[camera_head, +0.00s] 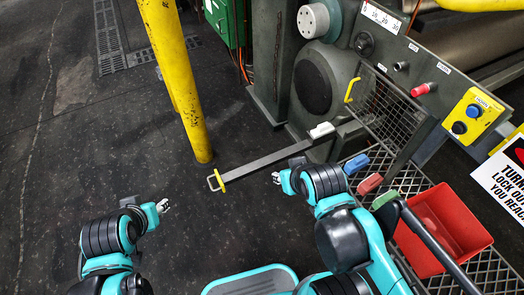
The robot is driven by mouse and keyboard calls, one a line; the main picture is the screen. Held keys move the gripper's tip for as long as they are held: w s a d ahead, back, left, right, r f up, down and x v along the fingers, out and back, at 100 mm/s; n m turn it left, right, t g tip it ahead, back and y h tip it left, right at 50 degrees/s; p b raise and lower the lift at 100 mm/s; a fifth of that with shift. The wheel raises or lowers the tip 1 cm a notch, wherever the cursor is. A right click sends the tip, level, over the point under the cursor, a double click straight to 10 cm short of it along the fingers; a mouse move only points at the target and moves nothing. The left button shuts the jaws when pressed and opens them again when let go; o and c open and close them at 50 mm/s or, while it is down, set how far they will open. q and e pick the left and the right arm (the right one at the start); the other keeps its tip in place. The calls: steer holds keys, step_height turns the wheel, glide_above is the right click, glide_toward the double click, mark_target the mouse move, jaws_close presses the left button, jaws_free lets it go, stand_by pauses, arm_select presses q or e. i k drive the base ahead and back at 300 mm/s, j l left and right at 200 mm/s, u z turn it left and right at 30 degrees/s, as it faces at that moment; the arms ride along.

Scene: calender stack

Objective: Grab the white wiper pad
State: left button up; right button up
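A small white pad (321,130) sits near the inner end of a grey bar (265,163), beside the machine. Its lower side is hidden, so I cannot tell how it is held there. My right gripper (278,179) is below and left of the pad, apart from it, near the bar's yellow-marked outer end. My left gripper (164,206) is over the dark floor, far to the left of the pad. Neither gripper shows anything held. The fingers of both are too small to tell their opening.
Blue (356,164), red (370,184) and green (385,199) blocks lie on a metal grating (407,181) near a red bin (444,230). A yellow post (178,80) stands at the upper left. The machine panel (430,75) has buttons. Dark floor is clear between my arms.

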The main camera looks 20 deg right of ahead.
mark_target(325, 127)
steer(key=i+l+z, duration=0.1)
steer(key=i, duration=0.35)
steer(key=i+l+z, duration=0.1)
steer(key=i, duration=0.35)
steer(key=l+z, duration=0.15)
steer(key=z, duration=1.6)
